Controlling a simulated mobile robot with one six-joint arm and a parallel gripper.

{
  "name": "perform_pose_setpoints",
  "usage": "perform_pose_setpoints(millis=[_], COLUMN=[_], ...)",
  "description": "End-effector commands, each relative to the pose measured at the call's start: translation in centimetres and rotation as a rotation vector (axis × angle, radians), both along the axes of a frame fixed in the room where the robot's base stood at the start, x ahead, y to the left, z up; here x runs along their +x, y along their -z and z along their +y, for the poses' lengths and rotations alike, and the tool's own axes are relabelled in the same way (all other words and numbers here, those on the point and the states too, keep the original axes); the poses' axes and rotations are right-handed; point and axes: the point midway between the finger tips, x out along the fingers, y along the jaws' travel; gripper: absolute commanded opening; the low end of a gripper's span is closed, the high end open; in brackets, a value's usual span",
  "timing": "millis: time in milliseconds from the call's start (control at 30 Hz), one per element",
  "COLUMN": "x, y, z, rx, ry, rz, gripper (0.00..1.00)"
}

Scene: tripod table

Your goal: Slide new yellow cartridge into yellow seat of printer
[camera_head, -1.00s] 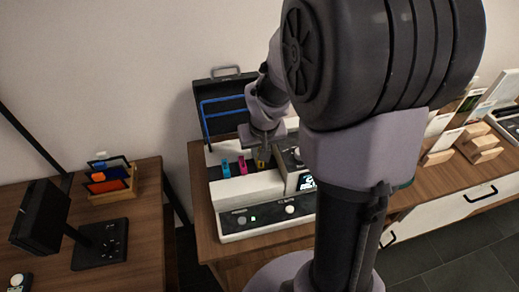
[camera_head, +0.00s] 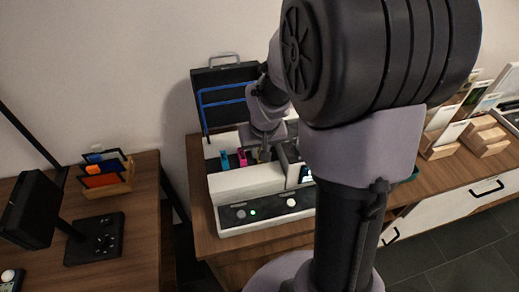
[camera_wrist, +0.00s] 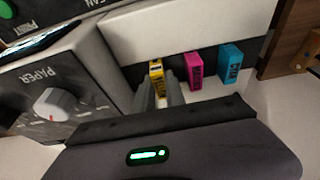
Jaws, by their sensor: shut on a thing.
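The printer (camera_head: 243,184) stands on the wooden table with its black lid raised behind. My gripper (camera_head: 262,150) reaches down into its open slot area. In the wrist view my gripper (camera_wrist: 172,90) is shut on the yellow cartridge (camera_wrist: 155,70), which stands upright at the left end of a row of cartridges. The magenta cartridge (camera_wrist: 193,72) and the cyan cartridge (camera_wrist: 231,66) stand beside it, apart from my fingers. The yellow seat is hidden under the cartridge and fingers, so how deep the cartridge sits cannot be told.
The printer's paper knob panel (camera_wrist: 55,103) is close on the left in the wrist view. A rack with dark and orange pieces (camera_head: 107,172) stands on the left table. Wooden card holders (camera_head: 485,140) stand at the right.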

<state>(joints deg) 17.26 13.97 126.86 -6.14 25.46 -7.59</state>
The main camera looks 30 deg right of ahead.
Motion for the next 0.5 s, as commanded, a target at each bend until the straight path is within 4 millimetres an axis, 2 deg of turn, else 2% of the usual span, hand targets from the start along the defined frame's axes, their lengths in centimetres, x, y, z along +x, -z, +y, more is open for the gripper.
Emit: perform_pose_setpoints(millis=[100, 133, 233, 500], x=[-0.07, -0.08, -0.08, -0.07], y=[0.04, 0.05, 0.05, 0.06], z=[0.02, 0.02, 0.03, 0.05], rx=[0.001, 0.001, 0.001, 0.001], ry=[0.000, 0.000, 0.000, 0.000], rz=[0.003, 0.003, 0.003, 0.003], gripper=[0.00, 0.19, 0.39, 0.41])
